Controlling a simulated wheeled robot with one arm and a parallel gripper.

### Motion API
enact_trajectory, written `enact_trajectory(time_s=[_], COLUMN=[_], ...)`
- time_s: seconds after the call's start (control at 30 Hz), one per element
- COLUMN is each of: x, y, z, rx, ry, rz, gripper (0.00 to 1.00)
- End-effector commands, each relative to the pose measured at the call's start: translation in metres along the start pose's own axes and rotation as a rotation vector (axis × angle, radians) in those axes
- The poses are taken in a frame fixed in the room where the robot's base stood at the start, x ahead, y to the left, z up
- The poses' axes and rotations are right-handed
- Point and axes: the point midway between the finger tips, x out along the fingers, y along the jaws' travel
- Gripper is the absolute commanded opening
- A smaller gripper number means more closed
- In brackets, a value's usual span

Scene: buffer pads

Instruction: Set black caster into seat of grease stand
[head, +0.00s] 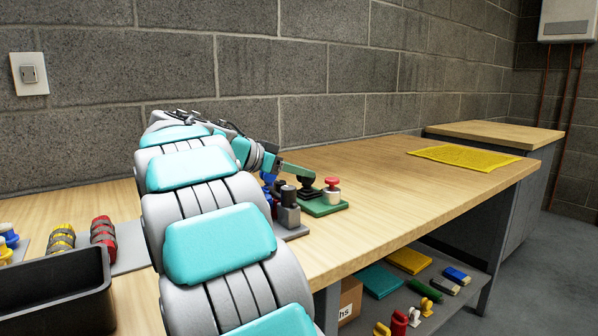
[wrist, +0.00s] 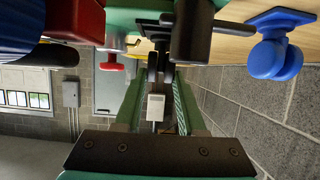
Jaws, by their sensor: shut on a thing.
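My gripper (head: 308,173) is shut on a black caster (head: 306,188) over the left part of a green stand (head: 325,208). A red caster (head: 332,189) stands on the same green stand, to the right. In the wrist view the held black caster (wrist: 153,65) shows between my green fingertips (wrist: 160,74), close to the green plate (wrist: 128,17). The red caster (wrist: 110,64) is at its left there. I cannot tell whether the black caster's lower end is in a seat or just above it. No label marks which stand is the grease stand.
A grey stand with a black-topped post (head: 289,207) is just left of the green stand. Blue parts (wrist: 275,58) are close by. A black bin (head: 55,290) and red and yellow ribbed parts are at left. The bench is clear to the right, up to a yellow mat (head: 465,157).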

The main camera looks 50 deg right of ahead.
Motion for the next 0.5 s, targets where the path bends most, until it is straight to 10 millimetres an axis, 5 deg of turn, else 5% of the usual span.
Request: enact_trajectory(time_s=[0.17, 0.2, 0.5], x=[0.0010, 0.0010, 0.0009], y=[0.0000, 0.0001, 0.0000], z=[0.0024, 0.0024, 0.0020], rx=[0.000, 0.000, 0.000], ry=[0.000, 0.000, 0.000], rz=[0.000, 0.000, 0.000], gripper=[0.00, 0.40, 0.74])
